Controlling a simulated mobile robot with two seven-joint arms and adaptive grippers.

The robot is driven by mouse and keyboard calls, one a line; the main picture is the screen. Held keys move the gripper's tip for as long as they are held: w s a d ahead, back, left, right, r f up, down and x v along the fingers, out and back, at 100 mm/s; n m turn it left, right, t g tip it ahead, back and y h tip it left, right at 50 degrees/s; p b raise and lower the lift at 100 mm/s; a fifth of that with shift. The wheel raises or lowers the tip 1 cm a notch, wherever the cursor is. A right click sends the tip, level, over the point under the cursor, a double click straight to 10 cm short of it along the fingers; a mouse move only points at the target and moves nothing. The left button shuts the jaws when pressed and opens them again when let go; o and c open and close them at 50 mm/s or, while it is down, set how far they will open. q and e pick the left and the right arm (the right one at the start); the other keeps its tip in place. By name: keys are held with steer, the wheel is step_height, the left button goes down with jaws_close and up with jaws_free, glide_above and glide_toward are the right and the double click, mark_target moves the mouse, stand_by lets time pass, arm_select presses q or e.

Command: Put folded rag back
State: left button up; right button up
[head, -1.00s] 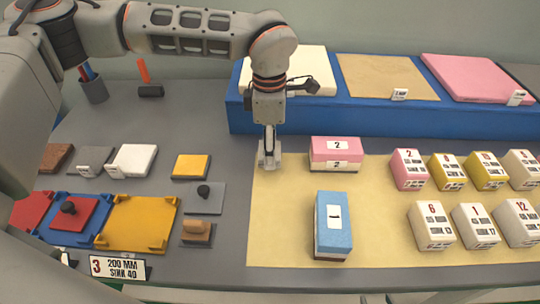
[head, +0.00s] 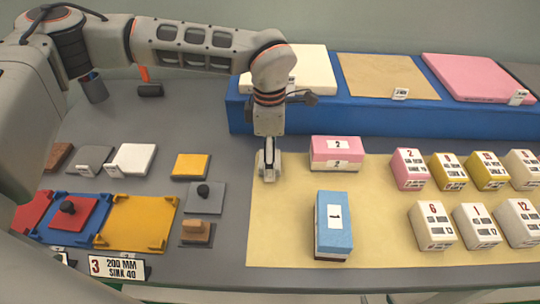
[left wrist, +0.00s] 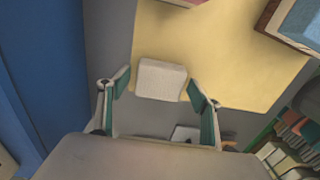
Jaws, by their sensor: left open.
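A small off-white folded cloth-like block, which looks like the rag (left wrist: 160,80), lies at the edge of the tan mat in the left wrist view. My left gripper (left wrist: 155,105) has its two teal-lined fingers spread apart, one to each side of the block's near end. I cannot tell whether they touch it. In the head view the left gripper (head: 268,168) points straight down at the mat's left edge. Its fingers largely hide the block there. My right gripper cannot be made out in either view.
The tan mat (head: 385,205) carries a pink block (head: 336,160), a blue block (head: 333,240) and several numbered boxes at right. A blue raised shelf (head: 350,118) runs behind. Coloured trays and small blocks stand at left. Bare grey table (head: 210,125) lies left of the gripper.

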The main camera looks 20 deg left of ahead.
arm_select(q)
step_height(320, 180, up, 12)
steer(key=shift+w+r+p, duration=0.15)
steer(key=shift+r+p, duration=0.05)
steer(key=shift+p, duration=0.15)
steer(key=shift+a, duration=0.1)
stand_by(0.4)
